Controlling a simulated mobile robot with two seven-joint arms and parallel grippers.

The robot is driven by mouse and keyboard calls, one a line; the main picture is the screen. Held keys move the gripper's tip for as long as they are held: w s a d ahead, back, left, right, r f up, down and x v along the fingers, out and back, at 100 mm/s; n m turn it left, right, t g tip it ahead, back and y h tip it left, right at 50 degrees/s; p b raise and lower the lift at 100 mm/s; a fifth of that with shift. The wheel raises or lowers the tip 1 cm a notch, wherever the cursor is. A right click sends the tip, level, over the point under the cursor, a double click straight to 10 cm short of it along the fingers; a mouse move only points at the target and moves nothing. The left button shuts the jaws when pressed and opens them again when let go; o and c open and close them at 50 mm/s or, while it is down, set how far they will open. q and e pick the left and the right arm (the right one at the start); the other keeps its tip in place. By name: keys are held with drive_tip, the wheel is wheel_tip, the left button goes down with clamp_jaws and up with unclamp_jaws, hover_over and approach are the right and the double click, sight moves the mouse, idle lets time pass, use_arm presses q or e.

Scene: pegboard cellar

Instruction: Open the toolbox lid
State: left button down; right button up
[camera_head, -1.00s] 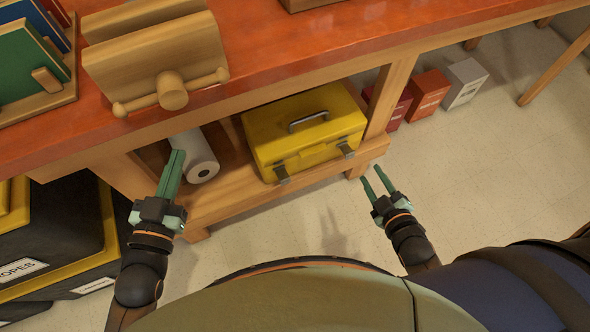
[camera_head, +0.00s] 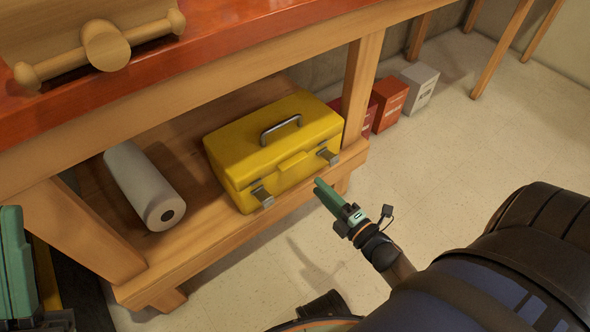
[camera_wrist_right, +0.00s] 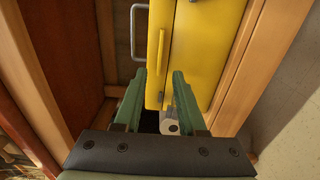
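The yellow toolbox (camera_head: 268,152) sits on the wooden lower shelf under the bench, its lid shut. A grey carry handle (camera_head: 281,130) is on the lid, and two grey latches (camera_head: 262,196) (camera_head: 328,156) are on the front. My right gripper (camera_head: 320,186) is in front of the toolbox near its right front corner, apart from it and empty. In the right wrist view the toolbox (camera_wrist_right: 200,45) lies beyond the open fingers (camera_wrist_right: 161,85). My left gripper (camera_head: 15,265) is at the lower left edge, partly cut off, far from the toolbox; its opening cannot be told.
A white paper roll (camera_head: 142,183) lies on the shelf left of the toolbox. The red bench top (camera_head: 230,40) overhangs the shelf. Red and white boxes (camera_head: 390,103) (camera_head: 420,88) stand on the floor at right.

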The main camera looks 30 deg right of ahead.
drive_tip(key=w, duration=0.3)
drive_tip(key=w+b, duration=0.1)
drive_tip(key=w, duration=0.2)
drive_tip(key=w+b, duration=0.1)
drive_tip(key=w, duration=0.2)
drive_tip(key=shift+w+a, duration=0.4)
clamp_jaws()
idle(0.9)
